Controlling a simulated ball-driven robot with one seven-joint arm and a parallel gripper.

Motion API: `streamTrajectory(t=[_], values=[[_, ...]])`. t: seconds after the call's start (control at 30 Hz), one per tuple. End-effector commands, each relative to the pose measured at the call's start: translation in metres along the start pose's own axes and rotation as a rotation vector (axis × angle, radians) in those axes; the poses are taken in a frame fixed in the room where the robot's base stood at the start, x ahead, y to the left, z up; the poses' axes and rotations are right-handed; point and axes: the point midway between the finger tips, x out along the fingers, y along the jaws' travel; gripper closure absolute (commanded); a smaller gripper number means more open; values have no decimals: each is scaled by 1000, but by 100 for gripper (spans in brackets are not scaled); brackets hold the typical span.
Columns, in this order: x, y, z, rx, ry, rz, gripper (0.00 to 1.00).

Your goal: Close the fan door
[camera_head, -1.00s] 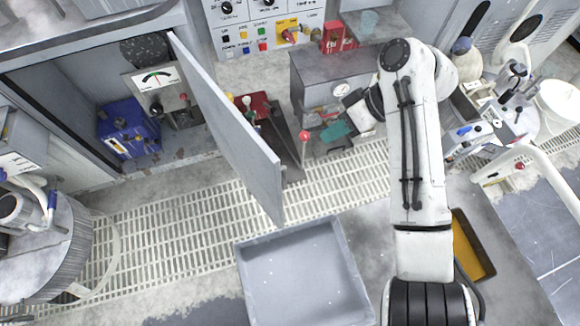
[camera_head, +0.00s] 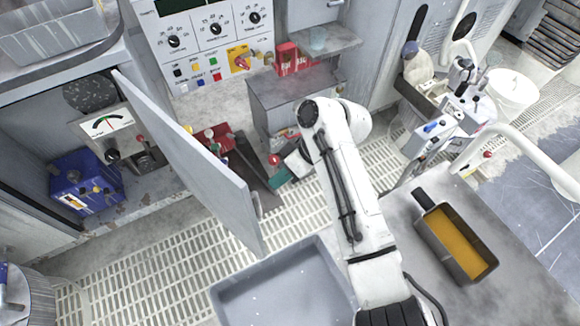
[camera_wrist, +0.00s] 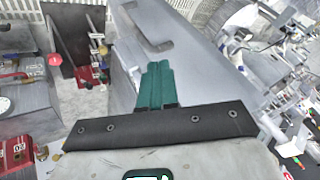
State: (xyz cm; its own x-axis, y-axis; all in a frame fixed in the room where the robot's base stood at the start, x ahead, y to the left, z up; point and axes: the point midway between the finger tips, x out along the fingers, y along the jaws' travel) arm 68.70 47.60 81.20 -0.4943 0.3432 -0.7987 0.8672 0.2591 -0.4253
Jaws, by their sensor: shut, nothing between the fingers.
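The fan door (camera_head: 195,165) is a flat grey panel standing open from the cabinet at the left in the head view. A small handle (camera_head: 257,203) shows near its free edge. My gripper (camera_head: 278,184), with teal fingers, is on the door's right side, near that edge, partly hidden behind my arm. In the wrist view the gripper (camera_wrist: 157,85) is shut and empty.
Inside the open cabinet are a blue box (camera_head: 88,182) and a dial gauge (camera_head: 107,124). A grey tray (camera_head: 285,285) lies below the door. A control panel (camera_head: 205,40) stands behind. A yellow-filled pan (camera_head: 457,243) is on the right. Grated floor (camera_head: 150,245) lies under the door.

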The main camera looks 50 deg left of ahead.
Motion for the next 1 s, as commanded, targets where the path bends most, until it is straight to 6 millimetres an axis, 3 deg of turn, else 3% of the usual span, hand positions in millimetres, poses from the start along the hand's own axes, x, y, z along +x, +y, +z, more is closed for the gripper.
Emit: streamTrajectory(t=[0.17, 0.4, 0.87, 1.0], values=[[35, -1, 1, 1, -3, -2, 100], [45, -30, 0, 0, 0, -1, 100], [49, -36, 1, 1, 0, 0, 100], [52, -45, -1, 0, -2, -3, 100]])
